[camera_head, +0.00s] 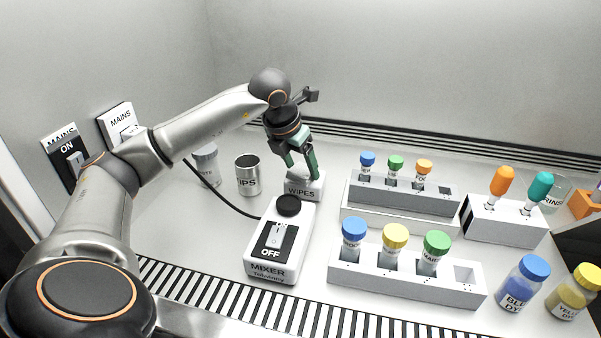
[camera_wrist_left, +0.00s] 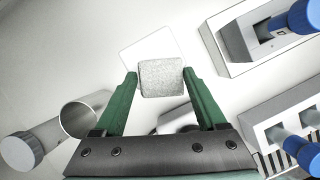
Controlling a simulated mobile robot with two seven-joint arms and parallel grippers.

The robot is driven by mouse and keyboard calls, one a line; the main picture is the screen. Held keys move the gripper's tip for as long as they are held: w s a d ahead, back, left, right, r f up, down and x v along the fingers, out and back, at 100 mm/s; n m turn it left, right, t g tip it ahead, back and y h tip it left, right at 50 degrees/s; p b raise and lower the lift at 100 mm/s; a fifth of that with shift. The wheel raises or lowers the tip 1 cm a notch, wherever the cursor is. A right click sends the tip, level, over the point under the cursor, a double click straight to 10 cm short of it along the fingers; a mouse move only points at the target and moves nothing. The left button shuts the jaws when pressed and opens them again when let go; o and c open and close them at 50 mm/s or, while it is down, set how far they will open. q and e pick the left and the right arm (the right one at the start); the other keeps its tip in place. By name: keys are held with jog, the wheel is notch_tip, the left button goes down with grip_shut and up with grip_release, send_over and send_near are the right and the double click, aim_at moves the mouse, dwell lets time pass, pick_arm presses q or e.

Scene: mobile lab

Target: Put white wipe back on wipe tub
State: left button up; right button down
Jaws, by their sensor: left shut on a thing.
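The white wipe (camera_wrist_left: 162,78) shows in the left wrist view as a pale, speckled, squarish pad between the fingertips. My left gripper (camera_head: 303,170) points down with green fingers; its fingertips (camera_wrist_left: 160,75) are shut on the wipe. The wipe tub (camera_head: 304,189), a white box marked WIPES, stands right below the fingers in the head view. In the left wrist view its pale square top (camera_wrist_left: 134,52) shows behind the wipe, partly covered by it. I cannot tell whether the wipe touches the tub. My right gripper is not in view.
The mixer (camera_head: 268,268), switched to OFF, stands in front of the tub. A metal IPS beaker (camera_head: 247,181) and a lidded jar (camera_head: 206,168) stand to the left. White racks with capped vials (camera_head: 340,282) stand to the right.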

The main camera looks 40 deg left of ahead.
pick_arm(q)
jog(key=shift+f, duration=0.7)
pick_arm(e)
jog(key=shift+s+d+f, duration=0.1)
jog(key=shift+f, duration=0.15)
pick_arm(q)
jog(key=shift+f, duration=0.1)
jog(key=o, duration=1.1)
jog(key=shift+o, duration=0.2)
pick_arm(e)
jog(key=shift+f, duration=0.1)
pick_arm(q)
jog(key=shift+r, duration=0.35)
jog(key=p+v, duration=0.2)
jog(key=v, duration=0.9)
jog(key=shift+s+r, duration=0.15)
jog(key=shift+r, duration=0.1)
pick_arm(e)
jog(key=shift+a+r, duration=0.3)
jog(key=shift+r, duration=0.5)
